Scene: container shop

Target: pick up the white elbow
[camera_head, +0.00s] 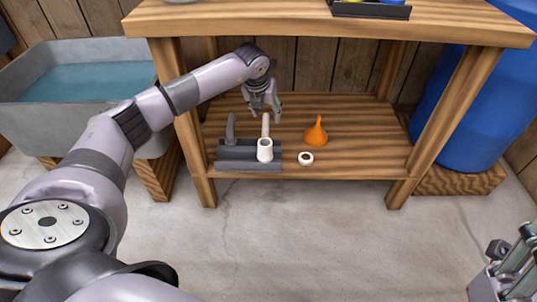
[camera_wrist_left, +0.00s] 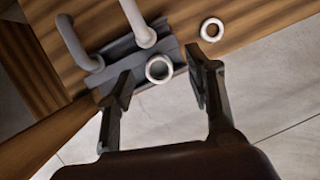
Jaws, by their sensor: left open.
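The white elbow (camera_head: 265,124) stands in a grey holder (camera_head: 232,164) on the lower shelf; its lower part is hidden behind a white cylinder (camera_head: 265,150). In the left wrist view the white elbow (camera_wrist_left: 138,22) runs up out of the frame, above the round-mouthed cylinder (camera_wrist_left: 159,69). A grey elbow (camera_head: 231,128) stands left of it in the holder. My left gripper (camera_head: 265,115) is open and empty, pointing down over the holder, close to the white elbow's top. Its fingers (camera_wrist_left: 158,63) flank the cylinder's mouth in the wrist picture; contact is not visible. My right gripper (camera_head: 510,268) shows only partly.
A white ring (camera_head: 306,158) and an orange funnel (camera_head: 316,133) sit right of the holder. The wooden tabletop (camera_head: 270,22) overhangs the shelf, with legs on both sides. A grey water basin (camera_head: 30,115) stands left, a blue barrel (camera_head: 470,110) right.

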